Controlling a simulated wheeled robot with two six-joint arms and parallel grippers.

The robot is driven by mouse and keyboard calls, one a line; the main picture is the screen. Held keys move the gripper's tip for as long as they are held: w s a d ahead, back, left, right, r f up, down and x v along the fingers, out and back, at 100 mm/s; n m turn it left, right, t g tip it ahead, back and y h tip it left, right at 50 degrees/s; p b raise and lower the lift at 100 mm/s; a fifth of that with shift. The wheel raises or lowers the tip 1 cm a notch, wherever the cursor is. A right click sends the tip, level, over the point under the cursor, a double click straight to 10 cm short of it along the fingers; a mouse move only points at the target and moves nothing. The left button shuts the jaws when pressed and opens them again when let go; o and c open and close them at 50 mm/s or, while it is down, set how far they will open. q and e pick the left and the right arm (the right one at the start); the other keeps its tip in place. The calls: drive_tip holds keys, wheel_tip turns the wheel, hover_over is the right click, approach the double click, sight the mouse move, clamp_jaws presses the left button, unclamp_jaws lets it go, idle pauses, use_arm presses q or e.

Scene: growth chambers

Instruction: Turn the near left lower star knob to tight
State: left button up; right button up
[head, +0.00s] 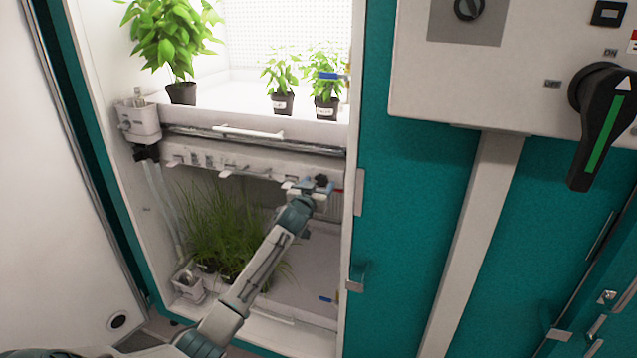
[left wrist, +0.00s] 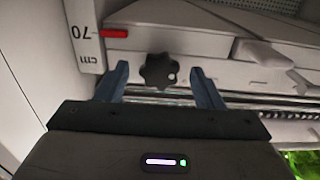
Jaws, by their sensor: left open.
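The black star knob (head: 321,181) sits at the right end of the white shelf front, below the upper plants. It also shows in the left wrist view (left wrist: 158,71), with a small pale dot on its face. My left gripper (left wrist: 160,78) is open. Its two blue fingers stand one on each side of the knob, with a gap on both sides. I cannot tell how deep the knob lies between the fingertips. In the head view my left gripper (head: 311,189) reaches up to the knob and partly covers it. My right gripper is not in view.
A height scale (left wrist: 87,35) marked 70 cm and a red pointer (left wrist: 114,33) are beside the knob. Potted plants (head: 181,92) stand on the upper shelf, and tall grass (head: 225,228) stands below. The chamber's right frame (head: 355,130) is close to my gripper.

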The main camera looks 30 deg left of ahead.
use_arm(q)
drive_tip(key=shift+w, duration=0.15)
drive_tip(key=c, duration=1)
drive_tip(key=shift+o, duration=0.2)
